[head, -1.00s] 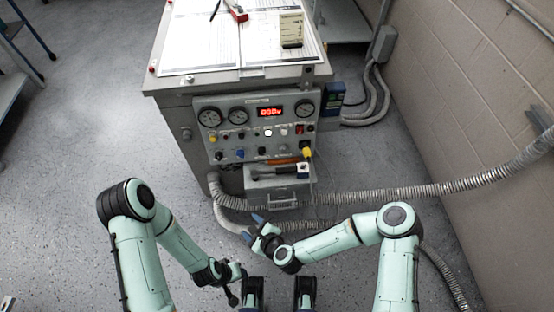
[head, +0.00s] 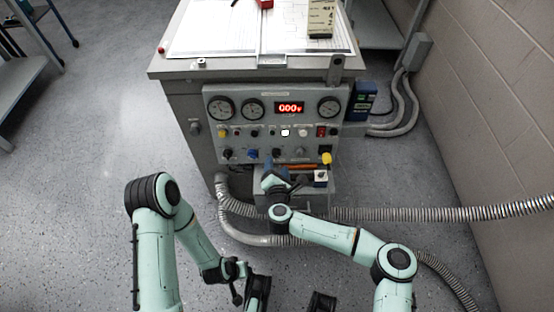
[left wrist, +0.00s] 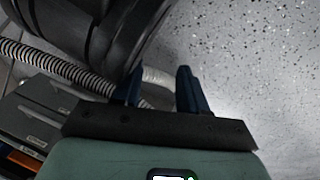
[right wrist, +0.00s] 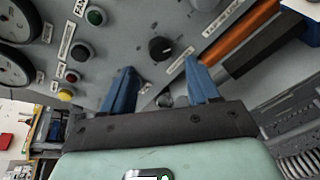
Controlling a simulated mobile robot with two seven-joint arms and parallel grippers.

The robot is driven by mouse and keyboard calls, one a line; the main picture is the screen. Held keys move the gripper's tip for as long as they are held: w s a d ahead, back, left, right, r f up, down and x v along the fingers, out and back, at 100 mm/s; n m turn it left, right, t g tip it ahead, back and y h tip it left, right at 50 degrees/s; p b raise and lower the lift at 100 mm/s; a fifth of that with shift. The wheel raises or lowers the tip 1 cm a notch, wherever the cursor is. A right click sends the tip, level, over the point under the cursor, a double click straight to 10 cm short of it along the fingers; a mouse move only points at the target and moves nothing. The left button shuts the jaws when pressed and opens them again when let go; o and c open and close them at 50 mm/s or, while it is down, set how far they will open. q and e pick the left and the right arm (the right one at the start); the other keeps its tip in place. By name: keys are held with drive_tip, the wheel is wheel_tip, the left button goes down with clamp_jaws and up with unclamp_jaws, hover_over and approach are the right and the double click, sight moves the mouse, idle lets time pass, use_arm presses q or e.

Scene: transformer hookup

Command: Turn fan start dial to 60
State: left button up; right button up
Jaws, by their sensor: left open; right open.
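The grey control panel (head: 262,115) on the cabinet front has a lower row of dials. A round black dial (right wrist: 160,47) with a pointer mark shows in the right wrist view; its label is too blurred to read, so I cannot tell whether it is the fan start dial. My right gripper (right wrist: 158,72) is open and empty, its blue fingers apart, short of that dial. In the head view my right gripper (head: 273,172) is just below the lower row. My left gripper (left wrist: 157,82) is open and empty, low over the floor and away from the panel.
The red display (head: 289,107) reads zeros. An orange-handled tool (right wrist: 229,38) lies close beside my right fingers, on the small tray (head: 321,178) below the panel. Ribbed hoses (head: 440,212) run low in front of the cabinet.

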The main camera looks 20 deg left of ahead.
sight(276, 155)
use_arm(q)
drive_tip(key=shift+g, duration=0.7)
drive_tip(key=shift+s+a+f+b, duration=0.15)
drive_tip(key=shift+s+f+b, duration=0.2)
drive_tip(key=shift+s+f, duration=0.5)
drive_tip(key=shift+s+a+f+b, duration=0.1)
drive_tip(key=shift+s+f+b, duration=0.25)
drive_tip(key=shift+s+f, duration=0.45)
use_arm(e)
drive_tip(key=shift+x, duration=2.7)
use_arm(q)
drive_tip(key=shift+s+r, duration=0.1)
drive_tip(key=shift+r, duration=0.05)
use_arm(e)
drive_tip(key=c, duration=1)
